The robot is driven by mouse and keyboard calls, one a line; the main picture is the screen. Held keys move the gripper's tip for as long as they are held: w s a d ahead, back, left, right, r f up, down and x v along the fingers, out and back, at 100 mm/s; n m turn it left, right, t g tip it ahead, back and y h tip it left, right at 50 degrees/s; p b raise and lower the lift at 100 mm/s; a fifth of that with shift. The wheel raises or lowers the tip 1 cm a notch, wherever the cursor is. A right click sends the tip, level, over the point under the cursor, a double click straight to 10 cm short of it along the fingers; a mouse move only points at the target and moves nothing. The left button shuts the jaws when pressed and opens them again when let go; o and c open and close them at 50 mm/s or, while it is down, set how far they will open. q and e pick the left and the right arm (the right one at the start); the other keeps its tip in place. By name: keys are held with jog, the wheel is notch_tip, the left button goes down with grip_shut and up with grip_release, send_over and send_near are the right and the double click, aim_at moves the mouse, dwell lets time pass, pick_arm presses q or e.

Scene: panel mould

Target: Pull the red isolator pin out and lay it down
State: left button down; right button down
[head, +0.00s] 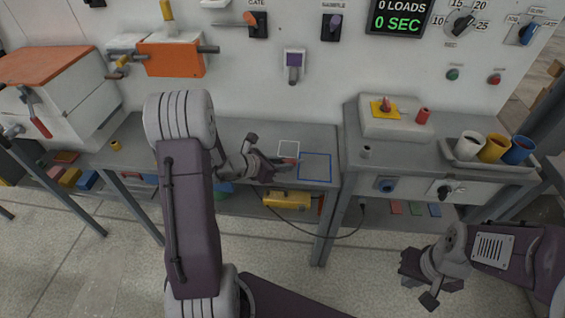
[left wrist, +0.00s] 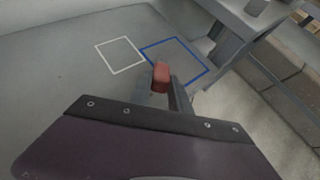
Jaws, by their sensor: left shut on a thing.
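My left gripper (head: 284,163) is shut on a small red piece (head: 290,161), which I take to be the red isolator pin. The red piece also shows between the fingers in the left wrist view (left wrist: 160,77). It is over the grey bench, near the white outlined square (head: 289,149) and the blue outlined square (head: 315,167). Its lower end is hidden, and I cannot tell whether it touches the bench. My right gripper (head: 408,271) hangs over the floor at the lower right, away from the benches; its fingers are too unclear to judge.
A grey box (head: 368,126) with a yellow plate (head: 378,110) stands on the right bench, a red cylinder (head: 423,116) on it. Several cups, one of them blue (head: 519,150), stand in a tray to the right. A panel with switches rises behind. The bench inside the blue outline looks clear.

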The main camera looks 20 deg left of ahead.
pick_arm(q)
jog(key=shift+f, duration=0.1)
dwell(0.3)
jog(key=c, duration=1.1)
grip_release()
jog(key=p+v, duration=0.2)
jog(key=v, duration=0.7)
